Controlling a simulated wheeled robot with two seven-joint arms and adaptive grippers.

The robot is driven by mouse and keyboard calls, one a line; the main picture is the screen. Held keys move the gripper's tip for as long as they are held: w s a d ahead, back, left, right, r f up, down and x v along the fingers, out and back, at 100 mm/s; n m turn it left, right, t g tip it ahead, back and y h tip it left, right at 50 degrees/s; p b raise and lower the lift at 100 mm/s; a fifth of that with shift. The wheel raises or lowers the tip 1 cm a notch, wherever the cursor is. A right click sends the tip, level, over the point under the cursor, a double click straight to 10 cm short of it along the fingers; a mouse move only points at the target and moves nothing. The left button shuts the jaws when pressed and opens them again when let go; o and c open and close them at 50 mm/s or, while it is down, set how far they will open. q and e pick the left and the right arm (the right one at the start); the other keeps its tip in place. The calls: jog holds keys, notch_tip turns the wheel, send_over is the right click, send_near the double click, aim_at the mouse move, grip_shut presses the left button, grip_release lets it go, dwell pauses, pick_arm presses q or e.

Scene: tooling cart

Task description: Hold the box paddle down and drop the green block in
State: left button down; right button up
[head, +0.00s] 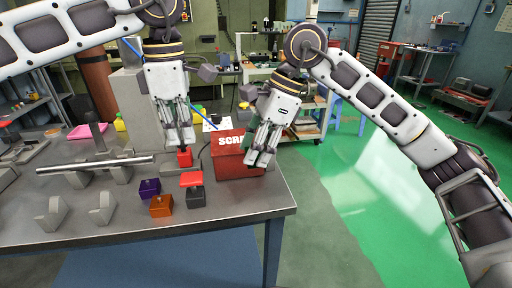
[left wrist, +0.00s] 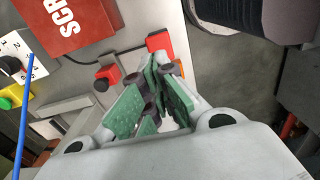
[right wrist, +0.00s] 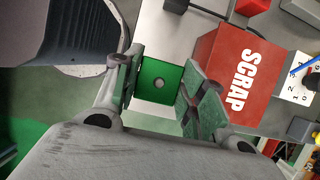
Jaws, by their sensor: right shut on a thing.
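The red SCRAP box (head: 228,165) stands near the table's right edge; it also shows in the right wrist view (right wrist: 218,55). My right gripper (head: 262,158) is shut on the green block (right wrist: 148,95), a square piece with a round spot, beside the box's right end. My left gripper (head: 182,142) is shut and empty, pointing down left of the box. A small red-topped piece (head: 184,159) lies just below its fingertips; contact is unclear. A dark block with a red plate on top (head: 192,179) stands nearer. I cannot tell which red piece is the paddle.
A purple block (head: 149,189) and an orange block (head: 160,206) sit left of the dark block. A metal bar (head: 95,165) rests on grey supports. A dark cable (right wrist: 240,75) runs beside the box. Open floor lies right of the table.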

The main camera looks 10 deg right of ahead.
aim_at(191, 177)
pick_arm(q)
jog(key=shift+f, duration=0.1)
jog(key=shift+f, duration=3.55)
jog(key=shift+s+f, duration=0.1)
jog(key=shift+f, duration=2.55)
dwell(0.5)
